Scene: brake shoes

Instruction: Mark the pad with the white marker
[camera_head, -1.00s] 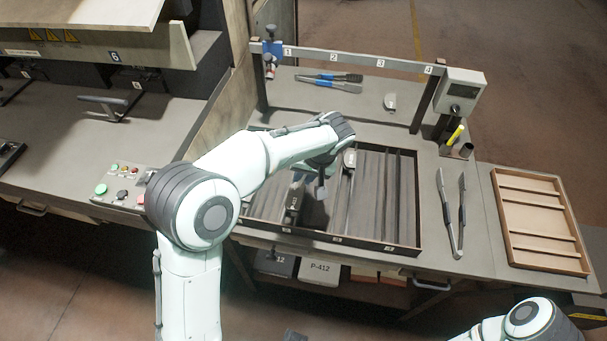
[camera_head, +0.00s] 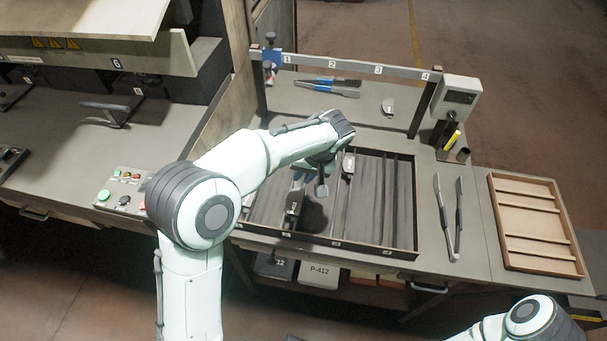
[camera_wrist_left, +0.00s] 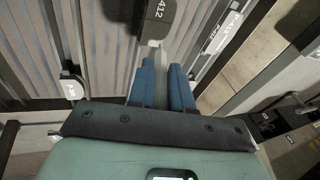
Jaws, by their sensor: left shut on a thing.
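My left gripper (camera_head: 299,179) is over the tray (camera_head: 416,205), mostly hidden by my wrist in the head view. In the left wrist view its blue fingers (camera_wrist_left: 166,88) are close together, with a small pale tip (camera_wrist_left: 152,47) just beyond them. This fits the white marker, but most of it is hidden. The dark pad (camera_head: 293,205) with white figures lies in the tray just below the fingers. It also shows in the wrist view (camera_wrist_left: 155,20), marked 412. The pale tip is at the pad's near edge; I cannot tell whether they touch. My right gripper is out of view.
Another dark block (camera_head: 348,165) with a pale tag lies in the tray. Tongs (camera_head: 450,215) and a wooden tray (camera_head: 533,180) are on the right. A yellow marker (camera_head: 453,139) stands by the meter. A numbered rail (camera_head: 350,67) runs behind the tray.

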